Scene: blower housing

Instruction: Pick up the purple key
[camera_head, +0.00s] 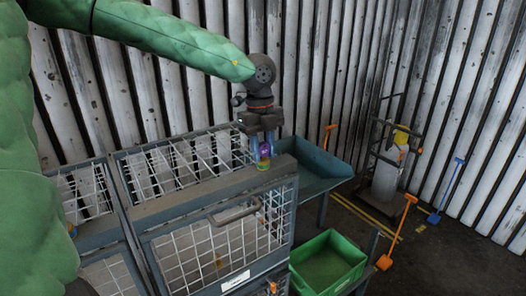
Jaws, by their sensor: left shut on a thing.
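The purple key (264,150) is a small purple piece with some yellow and green just below it. It sits between the fingers of my left gripper (262,147), above the top rail at the right end of the mesh cage. My left gripper points down and is shut on it. I cannot tell whether the key still touches the rail below. My right gripper is not in view.
The grey mesh cage (200,192) with a handle fills the middle. A blue-grey tray (318,172) stands behind it at right. A green crate (328,262) is at lower right. Orange (398,230) and blue (446,190) shovels stand near the corrugated wall.

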